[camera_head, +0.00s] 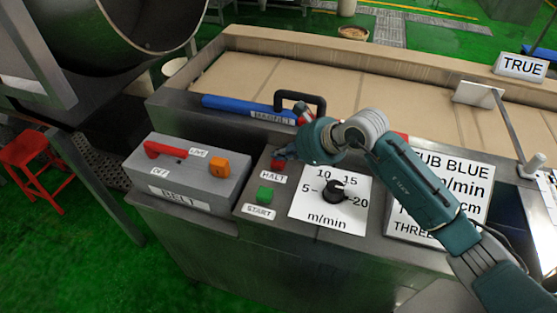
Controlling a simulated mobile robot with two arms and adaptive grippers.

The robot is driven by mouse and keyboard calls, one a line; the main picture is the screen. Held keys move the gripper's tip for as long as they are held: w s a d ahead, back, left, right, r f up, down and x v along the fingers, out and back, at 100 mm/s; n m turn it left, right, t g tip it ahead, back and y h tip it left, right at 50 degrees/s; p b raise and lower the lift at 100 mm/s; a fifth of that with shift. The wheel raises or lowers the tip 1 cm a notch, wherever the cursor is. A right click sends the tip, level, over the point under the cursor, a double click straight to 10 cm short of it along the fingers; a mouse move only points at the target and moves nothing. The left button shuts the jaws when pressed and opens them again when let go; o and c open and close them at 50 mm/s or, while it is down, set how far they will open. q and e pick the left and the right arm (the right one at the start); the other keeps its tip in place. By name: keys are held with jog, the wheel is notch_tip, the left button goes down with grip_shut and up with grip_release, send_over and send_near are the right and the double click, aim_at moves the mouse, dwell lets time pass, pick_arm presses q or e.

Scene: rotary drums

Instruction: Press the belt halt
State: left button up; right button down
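The red halt button (278,165) sits above the HALT label on the grey console, partly hidden by my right gripper. My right arm comes in from the right, and its gripper (283,155) is right at the button, over its upper side. I cannot tell whether it touches the button, or whether its fingers are open or shut. The green start button (265,193) is just below, above its START label. My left gripper is not in view.
A grey BELT box (190,177) with a red lever (165,150) stands left. Behind are a blue MAGNET bar (235,106) with a black handle and the tan belt (380,95).

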aim_at(281, 162)
jog(key=shift+f+b, duration=0.3)
jog(key=shift+f, duration=0.05)
jog(key=shift+r, duration=0.15)
dwell(0.4)
jog(key=shift+r+p, duration=0.4)
jog(key=shift+r, duration=0.4)
jog(key=shift+r+p, duration=1.2)
jog(key=shift+r, duration=1.35)
jog(key=shift+s+f, duration=0.1)
jog(key=shift+f, duration=0.05)
